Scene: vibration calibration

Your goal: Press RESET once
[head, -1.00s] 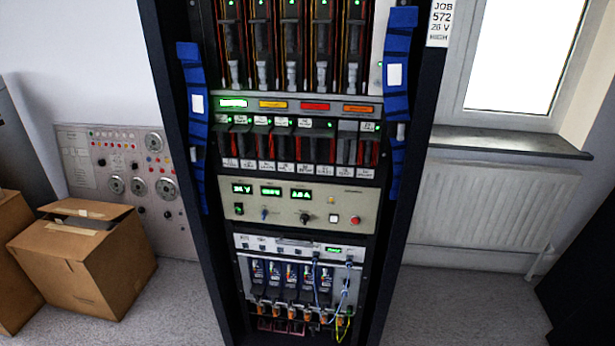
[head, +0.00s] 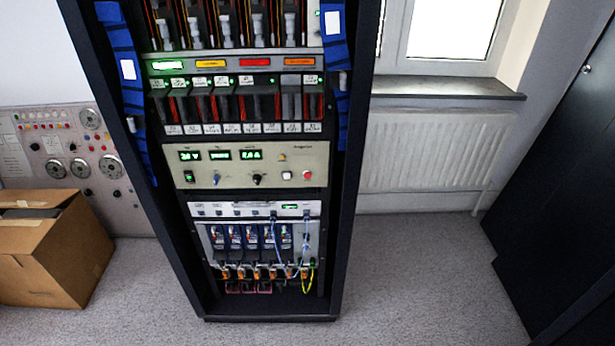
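The control panel (head: 235,166) is a beige unit in the middle of a tall dark rack (head: 345,200). It has three green lit displays (head: 220,155) and a green lit switch (head: 188,176) at its left. Two knobs (head: 257,179) sit at its lower middle. At its right are a white square button (head: 286,176) and a red round button (head: 307,175). The button labels are too small to read, so I cannot tell which one is RESET. Neither gripper shows in the head view.
An open cardboard box (head: 50,255) stands on the floor left of the rack. A wall panel with dials (head: 60,150) is behind it. A radiator (head: 430,150) is under the window at right, and a dark cabinet (head: 565,180) stands far right. Grey floor (head: 420,275) is clear before the radiator.

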